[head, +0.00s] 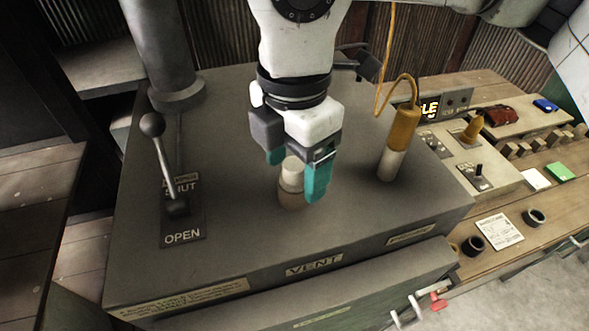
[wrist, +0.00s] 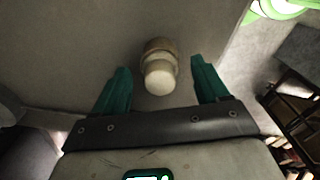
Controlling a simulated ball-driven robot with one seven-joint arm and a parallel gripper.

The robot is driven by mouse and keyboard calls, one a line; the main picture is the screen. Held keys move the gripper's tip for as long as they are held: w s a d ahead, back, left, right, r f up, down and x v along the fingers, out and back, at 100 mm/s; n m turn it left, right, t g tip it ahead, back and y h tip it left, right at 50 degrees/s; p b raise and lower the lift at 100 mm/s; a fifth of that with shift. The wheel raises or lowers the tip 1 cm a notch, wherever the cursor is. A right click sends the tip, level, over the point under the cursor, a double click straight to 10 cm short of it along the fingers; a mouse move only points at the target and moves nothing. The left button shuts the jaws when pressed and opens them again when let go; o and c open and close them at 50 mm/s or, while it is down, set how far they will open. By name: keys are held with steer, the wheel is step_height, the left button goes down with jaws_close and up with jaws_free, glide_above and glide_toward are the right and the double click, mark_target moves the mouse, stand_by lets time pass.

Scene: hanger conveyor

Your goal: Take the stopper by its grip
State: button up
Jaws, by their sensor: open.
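The stopper (head: 291,183), a short tan and cream round piece with a pale grip on top, stands upright on the grey VENT box (head: 235,220). My gripper (head: 298,176) is open over it, its teal fingers pointing down on either side of the pale grip. In the wrist view the stopper (wrist: 159,68) shows between the two fingertips, with a gap on each side. The right finger hides part of it in the head view. I see no clear contact between the fingers and the stopper.
An orange and white cylinder (head: 397,145) with an orange cable stands to the right on the box. A ball-topped lever (head: 161,160) stands at the left beside SHUT and OPEN labels. A control panel (head: 465,150) and wooden bench lie at the right. The box's front top is clear.

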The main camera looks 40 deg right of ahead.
mark_target(294, 163)
steer(key=shift+c, duration=0.3)
steer(key=c, duration=1)
steer(key=shift+r, duration=0.45)
step_height(294, 163, up, 2)
steer(key=shift+r+b, duration=0.1)
steer(key=shift+b, duration=0.2)
steer(key=s+d+r+b, duration=0.1)
steer(key=s+r, duration=0.2)
steer(key=s, duration=0.1)
steer(key=s+d+r+b, duration=0.1)
steer(key=s+d+r, duration=0.1)
steer(key=s, duration=0.3)
steer(key=s+d+r+b, duration=0.1)
steer(key=s+r, duration=0.3)
steer(key=r, duration=0.1)
steer(key=shift+s+d+b, duration=0.15)
steer(key=shift+d+b, duration=0.05)
steer(key=shift+b, duration=0.2)
